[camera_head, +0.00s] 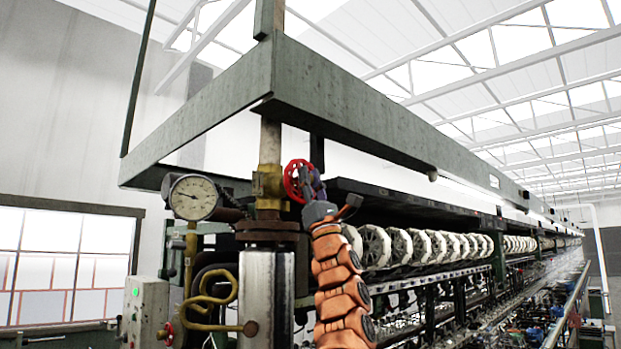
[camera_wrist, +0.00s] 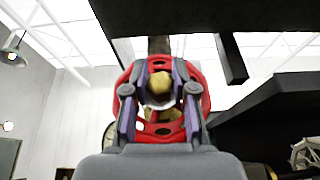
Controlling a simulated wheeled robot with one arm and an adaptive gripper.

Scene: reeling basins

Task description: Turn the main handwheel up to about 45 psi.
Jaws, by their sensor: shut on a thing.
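The main handwheel (camera_head: 294,180) is a red wheel on a brass valve body (camera_head: 268,186) on the vertical pipe. My gripper (camera_head: 312,186) is at the wheel's right side, at the end of my orange arm. In the wrist view the red handwheel (camera_wrist: 160,136) sits between the two fingers of my gripper (camera_wrist: 160,104), which are shut on it, with the brass valve behind. The round pressure gauge (camera_head: 193,197) has a pale dial to the left of the valve. Its needle is thin, and I cannot read its value.
A green steel beam frame (camera_head: 350,120) runs overhead. A coiled brass pipe (camera_head: 208,300) and a grey control box (camera_head: 146,308) with a green light stand at lower left. White reels (camera_head: 400,244) line the machine at right.

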